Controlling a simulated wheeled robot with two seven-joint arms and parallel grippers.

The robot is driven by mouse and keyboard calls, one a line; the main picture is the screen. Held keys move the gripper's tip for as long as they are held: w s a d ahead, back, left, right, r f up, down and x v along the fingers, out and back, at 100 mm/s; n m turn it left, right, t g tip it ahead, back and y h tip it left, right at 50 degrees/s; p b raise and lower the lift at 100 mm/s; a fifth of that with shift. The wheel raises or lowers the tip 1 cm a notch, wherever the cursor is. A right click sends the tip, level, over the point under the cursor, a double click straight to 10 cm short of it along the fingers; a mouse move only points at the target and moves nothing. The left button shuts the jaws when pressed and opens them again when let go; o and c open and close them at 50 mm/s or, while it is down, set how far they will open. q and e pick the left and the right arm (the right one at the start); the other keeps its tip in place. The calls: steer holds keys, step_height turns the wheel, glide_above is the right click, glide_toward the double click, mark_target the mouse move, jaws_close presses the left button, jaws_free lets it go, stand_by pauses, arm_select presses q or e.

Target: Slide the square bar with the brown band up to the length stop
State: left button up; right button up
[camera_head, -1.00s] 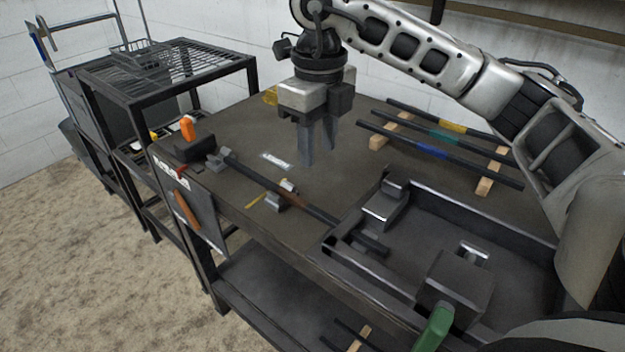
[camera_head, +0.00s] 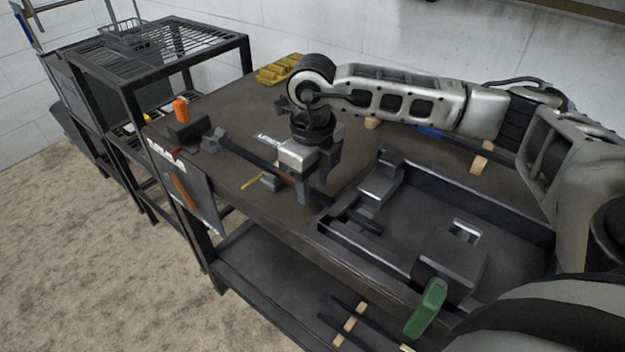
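The dark square bar (camera_head: 247,154) lies slantwise along the front of the workbench. Its brown band (camera_head: 284,177) shows just left of my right gripper. The bar's far left end is at a small grey block (camera_head: 212,141); beyond that stands a dark block with an orange handle (camera_head: 183,124). I cannot tell which of these is the length stop, or whether the bar touches it. My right gripper (camera_head: 311,192) points down at the bar just right of the band, its fingers low around or beside it. Whether they grip is unclear. My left gripper is out of view.
A dark tray-like frame (camera_head: 510,215) with a clamp block (camera_head: 378,187) and a green handle (camera_head: 427,308) fills the bench's right side. Other bars lie behind my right arm on wooden rests (camera_head: 481,158). A yellow piece (camera_head: 280,70) lies at the back.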

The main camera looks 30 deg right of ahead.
mark_target(289, 179)
jaws_close()
steer(key=shift+w+a+r, duration=0.1)
steer(key=shift+w, duration=0.1)
steer(key=shift+w+a+r+b, duration=0.1)
steer(key=shift+w+a+b, duration=0.15)
steer(key=shift+w, duration=0.4)
steer(key=shift+w+a+r+b, duration=0.1)
steer(key=shift+w+a+b, duration=0.1)
steer(key=shift+w, duration=0.4)
steer(key=shift+w+a, duration=0.3)
steer(key=shift+w, duration=0.55)
steer(key=shift+w+a+f, duration=0.1)
steer(key=shift+w+f, duration=0.05)
steer(key=shift+w, duration=0.2)
steer(key=shift+s, duration=0.1)
